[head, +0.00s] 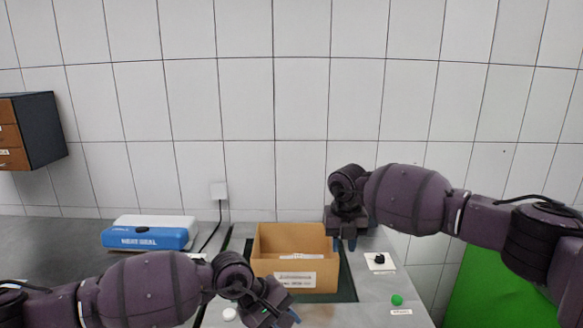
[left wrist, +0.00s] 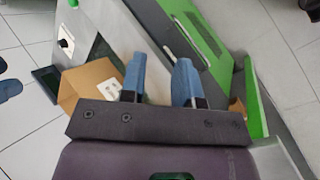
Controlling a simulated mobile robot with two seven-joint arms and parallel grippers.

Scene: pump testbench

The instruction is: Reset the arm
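My right gripper (head: 344,244) points down just right of the cardboard box (head: 306,282) in the head view. Its two fingers show a small gap with nothing seen between them. My left gripper (head: 283,316) is low in the head view, in front of the box, and partly cut off by the lower edge. In the left wrist view its two blue fingers (left wrist: 159,80) stand apart with nothing between them. The cardboard box (left wrist: 88,84) shows beyond the left finger there.
The box is open-topped, with pale contents, on a dark green mat (head: 347,285). A blue and white case (head: 146,238) lies at left. A black knob (head: 379,259) and green button (head: 397,300) are at right. A drawer cabinet (head: 38,131) hangs at far left.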

